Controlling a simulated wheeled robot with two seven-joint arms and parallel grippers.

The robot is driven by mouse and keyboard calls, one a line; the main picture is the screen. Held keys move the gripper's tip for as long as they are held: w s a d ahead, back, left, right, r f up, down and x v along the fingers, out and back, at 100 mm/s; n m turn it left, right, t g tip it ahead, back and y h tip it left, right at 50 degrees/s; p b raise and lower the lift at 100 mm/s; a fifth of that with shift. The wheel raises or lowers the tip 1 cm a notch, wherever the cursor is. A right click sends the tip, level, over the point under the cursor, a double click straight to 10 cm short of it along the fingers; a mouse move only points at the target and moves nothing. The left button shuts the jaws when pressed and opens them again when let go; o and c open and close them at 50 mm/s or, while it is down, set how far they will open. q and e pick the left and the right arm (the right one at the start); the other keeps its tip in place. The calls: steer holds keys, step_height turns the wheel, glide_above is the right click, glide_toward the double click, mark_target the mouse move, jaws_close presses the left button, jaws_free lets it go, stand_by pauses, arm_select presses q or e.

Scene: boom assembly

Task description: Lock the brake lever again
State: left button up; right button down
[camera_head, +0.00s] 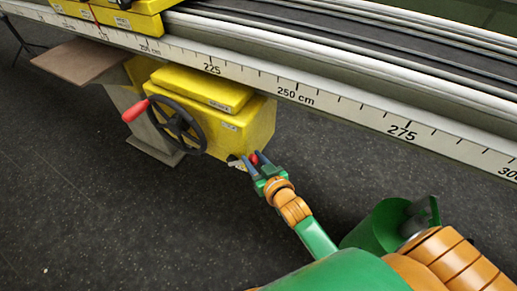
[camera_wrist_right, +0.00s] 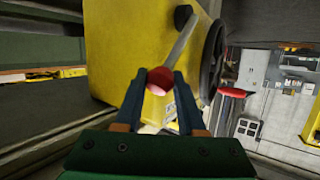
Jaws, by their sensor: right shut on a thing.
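The brake lever is a grey rod (camera_wrist_right: 184,38) with a red ball knob (camera_wrist_right: 160,80), mounted on the yellow box (camera_head: 244,129) below the rail. My right gripper (camera_head: 256,163) is shut on the red knob, at the lower right of the box. In the right wrist view the knob sits between the two fingertips (camera_wrist_right: 159,84), and the rod slants up and right to a dark pivot. In the head view the knob shows partly between the fingers, and the rod is mostly hidden. My left gripper is not in view.
A black handwheel (camera_head: 176,126) with a red handle (camera_head: 136,110) is on the box's left face. The long rail with a white centimetre scale (camera_head: 340,104) runs above. A brown board (camera_head: 82,60) juts out at left. The dark floor in front is clear.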

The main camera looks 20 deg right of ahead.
steer(key=shift+w+a+r+n+g+p, duration=0.2)
steer(key=shift+w+r+g+p, duration=0.1)
steer(key=shift+r+p, duration=0.25)
steer(key=shift+w+a+r+n+g+p, duration=0.1)
steer(key=shift+w+a+r+g+p, duration=0.15)
steer(key=shift+r+p, duration=0.3)
steer(key=shift+w+f+g+h+p, duration=0.1)
steer(key=shift+f+g+h+p, duration=0.15)
steer(key=shift+f+h+p, duration=0.1)
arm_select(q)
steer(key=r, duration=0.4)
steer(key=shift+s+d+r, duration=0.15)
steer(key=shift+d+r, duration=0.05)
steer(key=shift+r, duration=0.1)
arm_select(e)
steer(key=c, duration=0.5)
jaws_free()
steer(key=shift+a, duration=0.1)
steer(key=shift+f, duration=0.1)
